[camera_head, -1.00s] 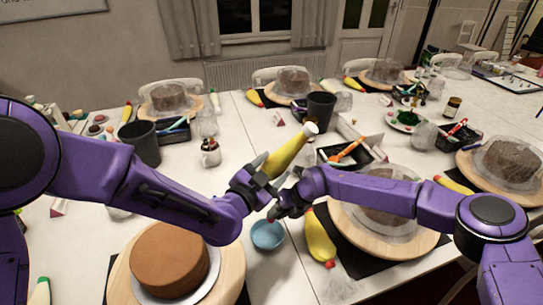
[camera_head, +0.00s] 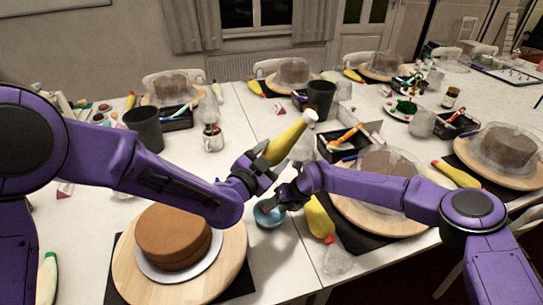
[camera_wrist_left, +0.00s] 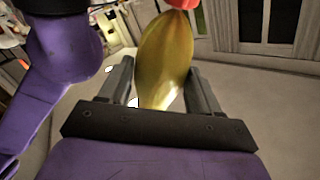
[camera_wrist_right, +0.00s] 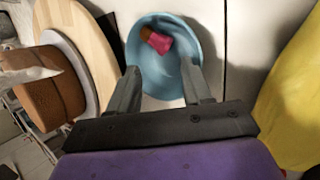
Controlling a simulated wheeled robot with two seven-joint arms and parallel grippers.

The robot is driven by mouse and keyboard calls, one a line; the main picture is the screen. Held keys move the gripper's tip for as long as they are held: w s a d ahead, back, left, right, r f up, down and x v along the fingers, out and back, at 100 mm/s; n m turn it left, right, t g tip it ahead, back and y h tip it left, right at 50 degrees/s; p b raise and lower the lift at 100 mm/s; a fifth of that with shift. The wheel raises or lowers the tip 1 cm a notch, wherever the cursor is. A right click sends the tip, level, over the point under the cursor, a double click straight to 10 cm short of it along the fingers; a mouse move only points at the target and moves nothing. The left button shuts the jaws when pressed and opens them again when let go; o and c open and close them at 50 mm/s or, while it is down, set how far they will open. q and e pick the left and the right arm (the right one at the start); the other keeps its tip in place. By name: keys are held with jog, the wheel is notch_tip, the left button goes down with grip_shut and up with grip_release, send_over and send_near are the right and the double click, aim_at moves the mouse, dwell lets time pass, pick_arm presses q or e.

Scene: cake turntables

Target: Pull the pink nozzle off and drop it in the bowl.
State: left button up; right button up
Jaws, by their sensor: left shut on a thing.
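My left gripper (camera_head: 264,163) is shut on a yellow piping bag (camera_head: 287,142) and holds it tilted above the table. A white end shows at the top of the bag in the head view. In the left wrist view the bag (camera_wrist_left: 163,62) has a red end piece (camera_wrist_left: 183,4). The small blue bowl (camera_head: 266,220) stands between the cake and the seam of the tables. My right gripper (camera_head: 276,202) is open, low over the bowl. In the right wrist view, the pink nozzle (camera_wrist_right: 158,42) with a brownish-orange end is inside the bowl (camera_wrist_right: 196,35), beyond the open fingers.
A brown cake (camera_head: 172,235) stands on a round wooden turntable (camera_head: 122,270) left of the bowl. Another yellow piping bag (camera_head: 319,219) lies right of the bowl, beside a covered cake. A dark cup (camera_head: 144,132) and a black tray (camera_head: 335,150) stand farther back.

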aim_at(272, 166)
pick_arm(q)
jog(key=shift+w+f, duration=0.2)
jog(key=shift+w, duration=0.05)
pick_arm(e)
jog(key=shift+w, duration=0.1)
pick_arm(q)
notch_tip(272, 166, down, 3)
jog(key=b, duration=0.3)
pick_arm(e)
jog(key=v, duration=1.2)
